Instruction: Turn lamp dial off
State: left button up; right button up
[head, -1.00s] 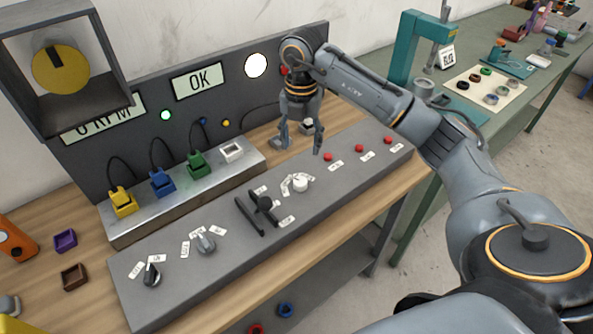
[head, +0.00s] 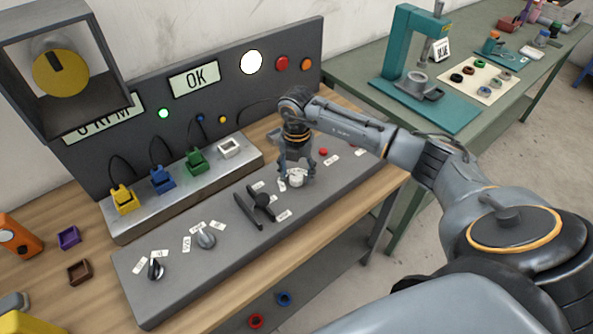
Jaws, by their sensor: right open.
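A white round dial (head: 296,181) sits on the sloped grey control panel (head: 225,262), with small white labels beside it that are too small to read. My right gripper (head: 296,171) is open and points down right over this dial, one finger on either side of it. I cannot tell whether the fingers touch it. A round white lamp (head: 251,62) glows on the dark back panel. My left gripper is not in view.
A black lever (head: 262,200) in a slotted guide is left of the white dial. A grey knob (head: 206,239) and a black knob (head: 155,269) lie further left. Red buttons (head: 323,152) are to the right. Colored plugs (head: 162,180) stand on a metal block behind.

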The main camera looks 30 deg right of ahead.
jog(key=c, duration=1.1)
jog(key=shift+c, duration=0.2)
jog(key=n+b, duration=0.3)
jog(key=shift+f, duration=0.15)
jog(key=n+b, duration=0.2)
jog(key=n, duration=0.1)
jog(key=shift+n, duration=0.3)
jog(key=shift+a+n+b, duration=0.1)
jog(key=shift+n+b, duration=0.75)
jog(key=shift+n, duration=0.25)
jog(key=shift+r, duration=0.2)
